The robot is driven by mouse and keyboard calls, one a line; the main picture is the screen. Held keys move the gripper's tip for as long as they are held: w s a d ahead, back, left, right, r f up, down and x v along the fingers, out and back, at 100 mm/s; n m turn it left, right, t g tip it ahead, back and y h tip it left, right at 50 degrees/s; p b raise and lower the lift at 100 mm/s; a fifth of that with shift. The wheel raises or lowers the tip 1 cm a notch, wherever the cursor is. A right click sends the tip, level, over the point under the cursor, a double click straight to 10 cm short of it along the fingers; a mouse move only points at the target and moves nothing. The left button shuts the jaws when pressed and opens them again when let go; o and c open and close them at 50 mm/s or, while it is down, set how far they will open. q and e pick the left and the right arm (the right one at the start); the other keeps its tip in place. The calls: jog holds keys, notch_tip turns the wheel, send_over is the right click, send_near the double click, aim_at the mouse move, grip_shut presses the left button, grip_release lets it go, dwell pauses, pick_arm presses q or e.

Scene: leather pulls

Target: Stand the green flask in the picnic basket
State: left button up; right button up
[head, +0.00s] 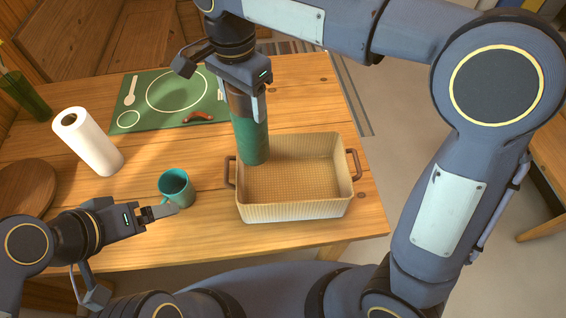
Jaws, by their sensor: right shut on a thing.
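The green flask (251,139) is upright with a slight tilt, green below and brown near the top. My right gripper (246,88) is shut on its upper part from above. The flask's lower end overlaps the back left corner of the picnic basket (295,210) in the head view; I cannot tell whether it is above, inside or behind the rim. The basket is cream, woven, rectangular, with brown side handles, and its visible floor is empty. My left gripper (163,211) is low at the left, beside a teal mug; its finger gap is unclear.
The teal mug (175,188) stands left of the basket. A green placemat (150,117) with a sausage (199,117) lies behind. The wooden table's right edge is just past the basket.

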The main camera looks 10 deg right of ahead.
aim_at(252, 155)
notch_tip(252, 155, down, 18)
jog(key=shift+r, duration=0.15)
dwell(0.4)
jog(key=shift+f, duration=0.2)
jog(key=o, duration=1.4)
notch_tip(252, 155, up, 12)
jog(key=shift+r, duration=0.2)
